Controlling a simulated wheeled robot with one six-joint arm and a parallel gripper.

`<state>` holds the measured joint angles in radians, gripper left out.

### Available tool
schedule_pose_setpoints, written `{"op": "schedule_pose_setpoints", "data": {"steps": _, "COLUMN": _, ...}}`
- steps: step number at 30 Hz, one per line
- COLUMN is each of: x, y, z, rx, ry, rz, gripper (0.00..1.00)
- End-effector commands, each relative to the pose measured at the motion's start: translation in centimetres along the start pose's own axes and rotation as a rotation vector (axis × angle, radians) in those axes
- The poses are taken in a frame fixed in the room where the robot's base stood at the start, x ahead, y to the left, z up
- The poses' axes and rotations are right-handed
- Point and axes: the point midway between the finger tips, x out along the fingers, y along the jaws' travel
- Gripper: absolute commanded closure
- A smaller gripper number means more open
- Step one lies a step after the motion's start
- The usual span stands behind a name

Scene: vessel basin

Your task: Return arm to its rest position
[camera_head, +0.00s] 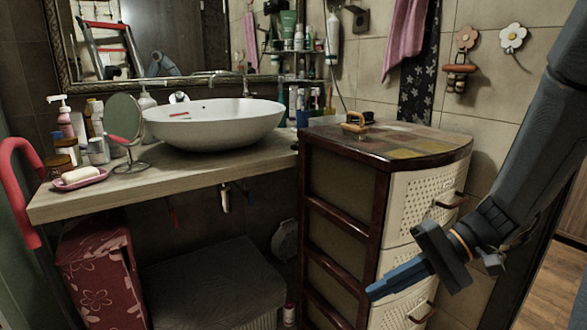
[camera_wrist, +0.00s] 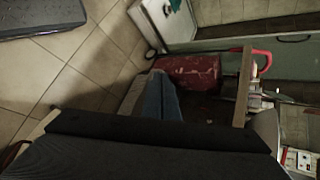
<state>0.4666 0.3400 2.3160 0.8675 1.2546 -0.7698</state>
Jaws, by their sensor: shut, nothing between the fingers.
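My gripper (camera_head: 399,278) shows at the lower right of the head view, in front of the cream drawer fronts of a dark wooden cabinet (camera_head: 345,195). Its blue fingers are shut together, with nothing between them, and point left and slightly down. My arm comes in from the upper right edge. In the wrist view my gripper's blue fingers (camera_wrist: 160,98) point up over the dim floor area, and a dark part of my arm fills the bottom.
A white vessel basin (camera_head: 215,124) stands on a wooden counter (camera_head: 160,170) with bottles, a round mirror and a pink soap dish (camera_head: 80,180). A red patterned bin (camera_head: 98,275) and a grey box (camera_head: 212,285) stand below. Tiled floor (camera_wrist: 75,80) is clear in the wrist view.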

Motion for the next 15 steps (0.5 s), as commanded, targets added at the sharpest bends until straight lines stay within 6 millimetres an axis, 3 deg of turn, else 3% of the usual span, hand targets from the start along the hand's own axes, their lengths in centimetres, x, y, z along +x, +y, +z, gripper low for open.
{"op": "schedule_pose_setpoints", "data": {"steps": 3, "x": 2.5, "y": -1.0, "z": 3.7, "rx": -0.057, "ry": -0.084, "rz": 0.204, "gripper": 1.00}}
{"op": "schedule_pose_setpoints", "data": {"steps": 6, "x": 3.6, "y": -1.2, "z": 6.3, "rx": -0.111, "ry": -0.119, "rz": 0.371, "gripper": 1.00}}
{"op": "schedule_pose_setpoints", "data": {"steps": 10, "x": 4.4, "y": -1.3, "z": 8.9, "rx": -0.201, "ry": -0.120, "rz": 0.570, "gripper": 1.00}}
{"op": "schedule_pose_setpoints", "data": {"steps": 15, "x": 4.5, "y": -1.5, "z": 10.5, "rx": -0.309, "ry": -0.079, "rz": 0.736, "gripper": 1.00}}
